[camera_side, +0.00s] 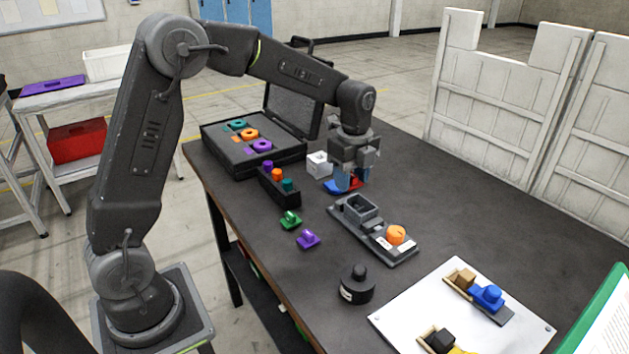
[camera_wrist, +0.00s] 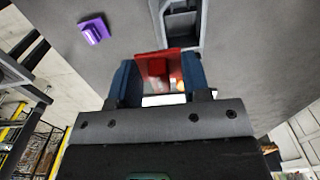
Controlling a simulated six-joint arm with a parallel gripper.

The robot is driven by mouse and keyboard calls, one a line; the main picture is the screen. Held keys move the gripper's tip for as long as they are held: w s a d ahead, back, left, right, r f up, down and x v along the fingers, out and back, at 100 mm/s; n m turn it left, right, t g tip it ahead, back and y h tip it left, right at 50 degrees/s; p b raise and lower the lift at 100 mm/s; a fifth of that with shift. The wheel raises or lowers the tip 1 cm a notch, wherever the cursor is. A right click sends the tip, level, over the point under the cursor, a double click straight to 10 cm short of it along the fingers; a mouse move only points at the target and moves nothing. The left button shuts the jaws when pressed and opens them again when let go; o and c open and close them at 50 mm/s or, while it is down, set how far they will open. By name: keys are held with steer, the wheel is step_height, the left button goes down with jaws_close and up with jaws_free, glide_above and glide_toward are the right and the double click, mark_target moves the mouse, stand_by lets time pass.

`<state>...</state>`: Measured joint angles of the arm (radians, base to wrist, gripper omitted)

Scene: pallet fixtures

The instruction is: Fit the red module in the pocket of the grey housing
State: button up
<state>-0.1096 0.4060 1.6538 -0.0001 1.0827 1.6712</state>
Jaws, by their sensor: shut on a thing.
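The red module (camera_wrist: 158,68) is held between the two blue fingers of my gripper (camera_wrist: 160,82) in the wrist view. In the side view my gripper (camera_side: 348,183) points down just behind the grey housing (camera_side: 368,228), and only a little red (camera_side: 356,183) shows at its fingers. The housing lies flat on the dark table, with its open square pocket at the end nearer my gripper. The pocket looks empty in the side view. Part of the housing (camera_wrist: 181,28) also shows ahead of the module in the wrist view. The module is apart from the pocket.
An orange knob (camera_side: 396,235) stands on the housing's near end. A white block (camera_side: 319,164) is left of my gripper. A black rack (camera_side: 279,190) with coloured pegs, a green piece (camera_side: 290,220) and a purple piece (camera_side: 308,239) lie left. A black knob (camera_side: 357,284) stands in front.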

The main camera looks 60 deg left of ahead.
steer(key=shift+w+d+f, duration=0.25)
steer(key=shift+w+f, duration=0.25)
steer(key=shift+f, duration=0.55)
steer(key=shift+w+d+f, duration=0.25)
steer(key=shift+w+f, duration=0.2)
steer(key=shift+f, duration=0.55)
steer(key=shift+w+d+f, duration=0.25)
steer(key=shift+w+f, duration=0.25)
steer(key=shift+f, duration=0.55)
steer(key=o, duration=1)
steer(key=shift+c, duration=1.3)
steer(key=shift+r, duration=0.1)
step_height(320, 180, up, 8)
